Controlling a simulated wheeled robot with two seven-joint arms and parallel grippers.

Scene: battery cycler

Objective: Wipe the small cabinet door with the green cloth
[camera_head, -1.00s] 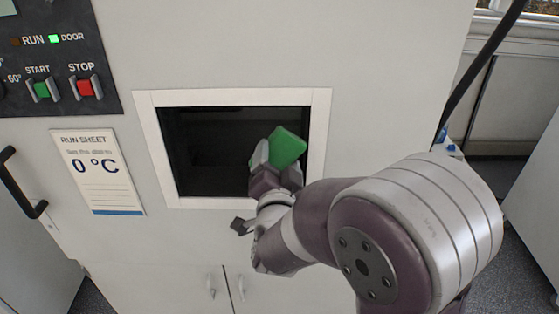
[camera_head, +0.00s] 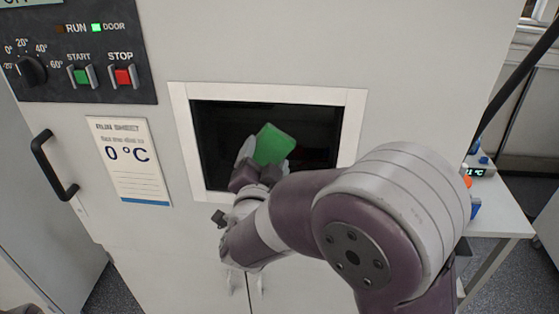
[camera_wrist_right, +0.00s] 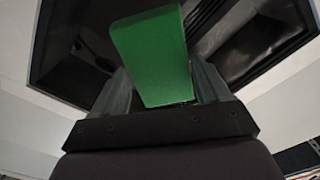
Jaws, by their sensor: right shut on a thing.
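My right gripper (camera_head: 262,163) is shut on the green cloth (camera_head: 276,146), which looks like a flat, stiff green pad. The cloth stands up from the fingertips. In the right wrist view the cloth (camera_wrist_right: 152,55) sits between the two fingers (camera_wrist_right: 160,90). Gripper and cloth are in front of, or just inside, a dark white-framed rectangle (camera_head: 320,125) in the large cabinet's front; I cannot tell the depth or any contact. Low on the cabinet, a small door (camera_head: 215,262) is partly hidden by my right arm. My left gripper is not in view.
A control panel (camera_head: 100,40) with knob and buttons is at the upper left, its DOOR light green. A run sheet (camera_head: 130,165) reading 0 °C hangs below it. A black handle (camera_head: 50,165) is at the left. A white table (camera_head: 505,215) stands at the right.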

